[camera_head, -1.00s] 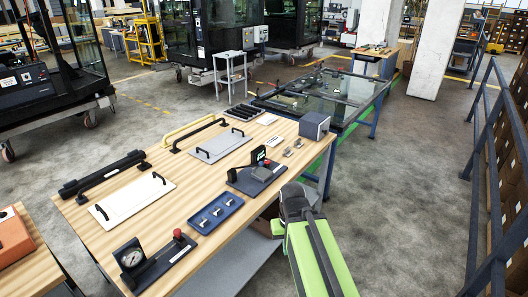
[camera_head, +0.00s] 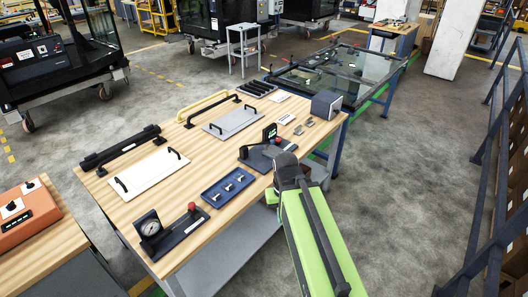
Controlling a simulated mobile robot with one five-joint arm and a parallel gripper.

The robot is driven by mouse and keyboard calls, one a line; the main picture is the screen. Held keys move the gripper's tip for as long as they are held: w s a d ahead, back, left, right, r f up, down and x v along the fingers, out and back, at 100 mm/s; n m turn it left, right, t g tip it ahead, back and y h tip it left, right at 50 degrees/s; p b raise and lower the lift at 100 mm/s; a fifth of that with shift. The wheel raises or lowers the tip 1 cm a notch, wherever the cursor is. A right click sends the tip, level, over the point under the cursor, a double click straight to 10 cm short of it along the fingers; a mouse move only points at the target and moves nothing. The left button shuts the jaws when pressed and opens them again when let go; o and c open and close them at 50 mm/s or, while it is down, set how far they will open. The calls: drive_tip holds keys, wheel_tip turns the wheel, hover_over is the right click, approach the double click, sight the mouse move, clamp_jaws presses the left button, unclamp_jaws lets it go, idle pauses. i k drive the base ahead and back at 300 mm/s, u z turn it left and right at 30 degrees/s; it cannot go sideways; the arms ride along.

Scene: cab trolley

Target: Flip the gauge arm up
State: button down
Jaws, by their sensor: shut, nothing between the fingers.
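A red knob (camera_head: 193,207) rises at the right end of that plate. A second device with a small upright display (camera_head: 270,133) and dark base stands farther right. My gripper (camera_head: 280,158), at the end of my green arm, is shut and empty. It is at the right table edge beside the second device and overlaps its base in the picture. Its fingertips are hard to make out, and contact cannot be told.
A blue tray (camera_head: 228,187) with several small metal parts lies between the two devices. A white panel (camera_head: 148,170) and a grey panel (camera_head: 231,123), both with black handles, lie behind. A grey box (camera_head: 325,104) stands at the far-right corner. A dark railing (camera_head: 497,170) runs at right.

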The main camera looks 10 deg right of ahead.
sight(272, 142)
drive_tip(key=u, duration=1.2)
drive_tip(key=i, duration=0.8)
drive_tip(key=z, duration=0.3)
